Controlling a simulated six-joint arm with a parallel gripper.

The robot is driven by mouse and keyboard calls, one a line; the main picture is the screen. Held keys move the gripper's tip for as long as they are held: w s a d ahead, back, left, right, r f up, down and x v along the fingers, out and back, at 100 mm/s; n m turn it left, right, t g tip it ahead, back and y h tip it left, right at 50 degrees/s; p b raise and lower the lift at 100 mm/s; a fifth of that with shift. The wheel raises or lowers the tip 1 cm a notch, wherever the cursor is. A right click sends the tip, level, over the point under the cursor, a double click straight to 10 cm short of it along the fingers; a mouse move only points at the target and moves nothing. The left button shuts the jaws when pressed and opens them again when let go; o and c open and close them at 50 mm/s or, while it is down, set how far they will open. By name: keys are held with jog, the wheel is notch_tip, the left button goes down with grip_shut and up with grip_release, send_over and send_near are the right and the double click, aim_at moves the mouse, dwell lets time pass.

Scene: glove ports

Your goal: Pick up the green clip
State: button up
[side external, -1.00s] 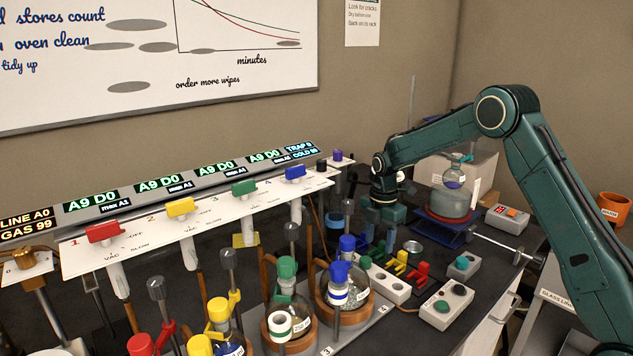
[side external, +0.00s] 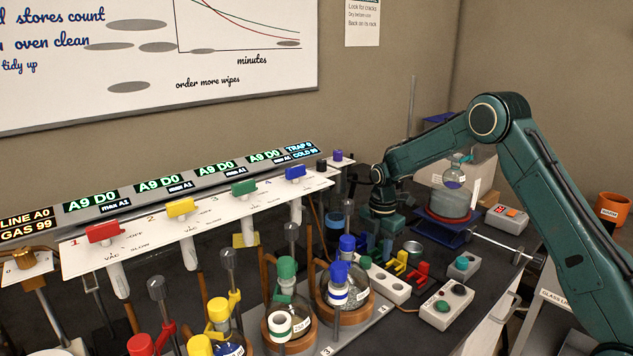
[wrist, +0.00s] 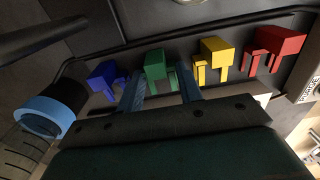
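The green clip (wrist: 154,62) stands in a row of coloured clips in the wrist view, between the blue clip (wrist: 104,77) and the yellow clip (wrist: 215,52). My gripper (wrist: 160,82) is open, with one finger on each side of the green clip's lower part. I cannot tell whether either finger touches it. In the side view my gripper (side external: 378,243) points down at the far end of the clip row, and the green clip is not clearly visible there.
The red clip (wrist: 280,45) stands beyond the yellow one. A blue-rimmed dark cylinder (wrist: 48,112) is at the left of the wrist view. In the side view, a white socket block (side external: 388,287), blue-stoppered flask (side external: 352,292) and control boxes (side external: 447,306) stand nearby.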

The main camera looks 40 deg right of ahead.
jog(key=shift+r, duration=0.1)
notch_tip(320, 180, up, 28)
dwell(1.0)
dwell(0.6)
jog(key=s+a+f+m, duration=0.2)
jog(key=s+a+m, duration=0.15)
jog(key=a, duration=0.65)
jog(key=s+a+f+m, duration=0.2)
jog(key=a+m, duration=0.3)
jog(key=a, duration=0.5)
jog(key=s+a+f+m, duration=0.2)
jog(key=s+a+m, duration=0.2)
jog(key=s+a, duration=0.2)
jog(key=s+a+f+m, duration=0.2)
jog(key=s+a+m, duration=0.3)
jog(key=s+a, duration=0.2)
jog(key=shift+s+a+f, duration=0.3)
jog(key=shift+s, duration=0.3)
jog(key=shift+m, duration=0.25)
